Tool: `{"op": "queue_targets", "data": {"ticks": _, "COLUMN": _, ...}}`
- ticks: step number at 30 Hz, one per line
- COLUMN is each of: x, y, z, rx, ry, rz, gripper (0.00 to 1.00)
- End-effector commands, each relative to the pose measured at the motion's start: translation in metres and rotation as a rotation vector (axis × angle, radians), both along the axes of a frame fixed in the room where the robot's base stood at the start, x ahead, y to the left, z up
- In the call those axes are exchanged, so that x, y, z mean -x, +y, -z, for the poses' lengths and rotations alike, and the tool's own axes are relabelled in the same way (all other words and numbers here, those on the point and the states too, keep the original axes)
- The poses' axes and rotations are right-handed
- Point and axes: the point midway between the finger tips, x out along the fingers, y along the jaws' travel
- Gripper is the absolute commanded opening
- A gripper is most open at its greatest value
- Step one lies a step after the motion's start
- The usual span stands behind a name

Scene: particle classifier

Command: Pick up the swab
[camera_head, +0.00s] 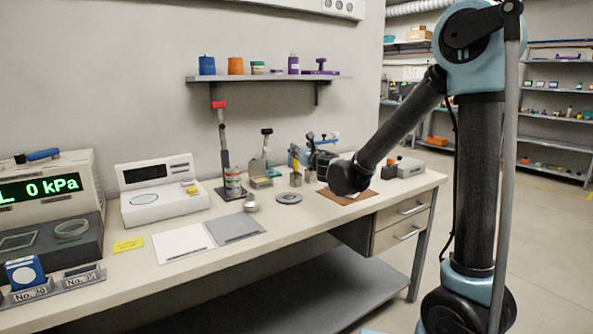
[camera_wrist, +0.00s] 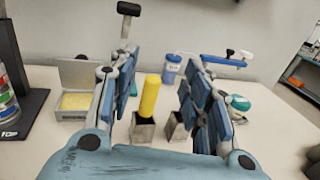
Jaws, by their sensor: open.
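In the wrist view a yellow cylindrical handle (camera_wrist: 149,97) stands upright in a square metal cup (camera_wrist: 143,131); it is the likeliest swab, but its lower end is hidden in the cup. My gripper (camera_wrist: 159,75) is open, its blue padded fingers to the left and right of the yellow handle, with clear gaps on both sides. Nothing is held. In the head view the handle and cup (camera_head: 296,178) show small, just left of my wrist, and my fingers are mostly hidden among the tools.
A second metal cup (camera_wrist: 176,127) stands close right of the first, near my right finger. A box with yellow filling (camera_wrist: 75,101) and a black-topped tool stand left. A blue labelled jar (camera_wrist: 172,66) and a blue bar tool (camera_wrist: 224,60) are behind.

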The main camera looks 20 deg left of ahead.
Motion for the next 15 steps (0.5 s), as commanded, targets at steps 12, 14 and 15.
{"op": "queue_targets", "data": {"ticks": 12, "x": 0.0, "y": 0.001, "z": 0.051, "rx": 0.003, "ry": -0.002, "rz": -0.002, "gripper": 0.44}}
{"op": "queue_targets", "data": {"ticks": 14, "x": 0.0, "y": 0.001, "z": 0.059, "rx": 0.002, "ry": -0.002, "rz": -0.002, "gripper": 0.44}}
{"op": "queue_targets", "data": {"ticks": 15, "x": 0.0, "y": 0.001, "z": 0.063, "rx": 0.002, "ry": -0.002, "rz": -0.002, "gripper": 0.44}}
